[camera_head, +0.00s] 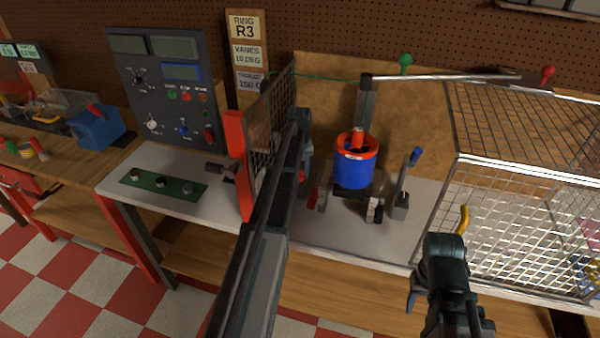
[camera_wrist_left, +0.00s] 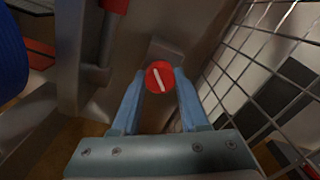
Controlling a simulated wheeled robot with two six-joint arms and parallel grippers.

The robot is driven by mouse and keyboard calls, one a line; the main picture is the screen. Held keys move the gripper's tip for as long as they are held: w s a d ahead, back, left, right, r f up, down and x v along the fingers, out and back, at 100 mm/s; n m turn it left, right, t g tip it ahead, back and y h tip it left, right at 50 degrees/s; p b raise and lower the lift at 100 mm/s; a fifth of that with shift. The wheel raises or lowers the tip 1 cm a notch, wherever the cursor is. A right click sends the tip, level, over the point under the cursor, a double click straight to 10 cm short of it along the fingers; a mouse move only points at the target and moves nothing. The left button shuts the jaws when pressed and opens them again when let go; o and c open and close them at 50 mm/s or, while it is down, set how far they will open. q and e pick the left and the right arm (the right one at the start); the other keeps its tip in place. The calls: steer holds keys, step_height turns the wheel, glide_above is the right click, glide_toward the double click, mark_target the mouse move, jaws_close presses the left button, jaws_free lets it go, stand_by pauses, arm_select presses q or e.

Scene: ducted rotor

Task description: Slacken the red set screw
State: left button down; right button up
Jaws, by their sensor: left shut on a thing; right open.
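The red set screw (camera_wrist_left: 157,77) shows in the left wrist view as a round red head with a white line across it. My left gripper (camera_wrist_left: 160,84) has its two blue fingers on either side of the head and is shut on it. In the head view my left arm reaches to the rotor stand and hides much of that gripper. The blue duct with an orange-red rim (camera_head: 352,170) stands on the bench right of my left arm; its blue side shows in the left wrist view (camera_wrist_left: 10,55). My right gripper (camera_head: 412,299) is open, low in front of the bench.
A wire cage (camera_head: 515,215) stands at the right of the bench. A red-framed mesh guard (camera_head: 238,160) stands left of my left arm. A blue-handled clamp (camera_head: 401,197) is right of the duct. A control panel (camera_head: 160,85) stands at the back left, behind a green strip (camera_head: 163,184).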

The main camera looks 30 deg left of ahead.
mark_target(300, 173)
arm_select(q)
steer(key=n, duration=0.4)
steer(key=shift+n, duration=0.3)
steer(key=n, duration=0.4)
steer(key=shift+n, duration=0.6)
steer(key=shift+c, duration=2.2)
jaws_free()
step_height(300, 173, up, 14)
steer(key=p, duration=1.3)
steer(key=shift+p, duration=0.4)
